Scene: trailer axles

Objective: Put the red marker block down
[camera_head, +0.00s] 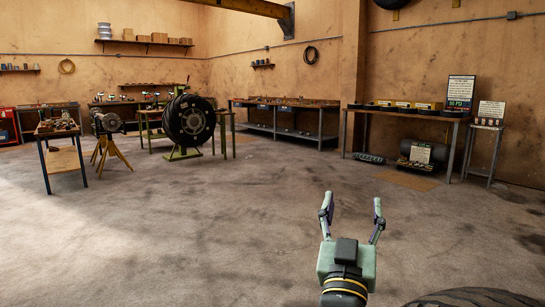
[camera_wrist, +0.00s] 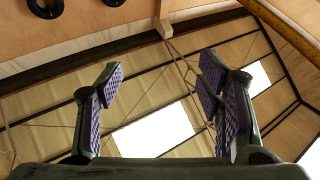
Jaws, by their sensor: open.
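My gripper (camera_head: 352,212) is raised in front of the open floor in the head view, its two fingers spread apart with nothing between them. In the wrist view my gripper (camera_wrist: 158,88) is also open and empty, pointing up toward the roof and skylights. I cannot make out a red marker block in either view.
A workbench (camera_head: 405,113) with yellow boxes stands by the right wall, beside a small stand (camera_head: 484,128). A long bench (camera_head: 285,104) lines the back. A wheel on a stand (camera_head: 188,121), an axle stand (camera_head: 108,140) and a small table (camera_head: 66,160) stand left. The middle floor is clear.

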